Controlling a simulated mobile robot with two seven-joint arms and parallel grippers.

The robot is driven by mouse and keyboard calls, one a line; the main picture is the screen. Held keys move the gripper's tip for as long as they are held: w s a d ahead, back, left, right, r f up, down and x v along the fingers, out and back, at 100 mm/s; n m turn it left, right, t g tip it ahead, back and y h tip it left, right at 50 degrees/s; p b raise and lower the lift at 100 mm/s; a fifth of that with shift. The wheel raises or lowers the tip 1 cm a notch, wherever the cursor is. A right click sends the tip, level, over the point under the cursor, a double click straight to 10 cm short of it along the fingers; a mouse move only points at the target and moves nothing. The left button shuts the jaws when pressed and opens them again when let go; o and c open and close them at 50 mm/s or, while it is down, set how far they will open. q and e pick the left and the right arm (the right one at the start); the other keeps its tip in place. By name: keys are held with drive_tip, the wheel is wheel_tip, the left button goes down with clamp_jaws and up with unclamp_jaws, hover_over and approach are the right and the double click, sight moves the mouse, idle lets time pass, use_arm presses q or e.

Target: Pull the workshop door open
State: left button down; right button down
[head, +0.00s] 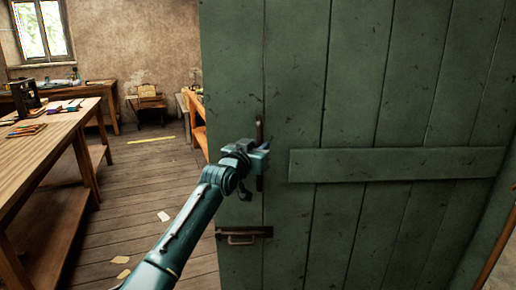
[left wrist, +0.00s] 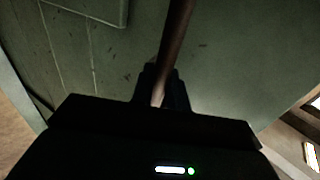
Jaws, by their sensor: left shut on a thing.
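The green plank workshop door (head: 350,90) fills the right half of the head view. It stands partly open, with the room showing past its left edge. A dark upright pull handle (head: 259,132) is on the door near that edge. My left gripper (head: 258,155) is shut on the handle, covering its middle. In the left wrist view the brownish handle bar (left wrist: 176,40) runs down between the fingers of the left gripper (left wrist: 160,92). A dark latch (head: 243,235) with a metal loop sits lower on the door. My right gripper is not in view.
A long wooden workbench (head: 50,135) with small items stands at the left. Another bench is against the back wall, with a small wooden chair (head: 150,100) near it. The plank floor (head: 140,190) between is mostly clear, with a few paper scraps.

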use_arm(q)
drive_tip(key=shift+r, duration=0.1)
drive_tip(key=c, duration=1.4)
unclamp_jaws()
drive_tip(key=shift+d, duration=0.1)
drive_tip(key=shift+c, duration=0.2)
drive_tip(key=b+v, duration=0.1)
drive_tip(key=v, duration=1.2)
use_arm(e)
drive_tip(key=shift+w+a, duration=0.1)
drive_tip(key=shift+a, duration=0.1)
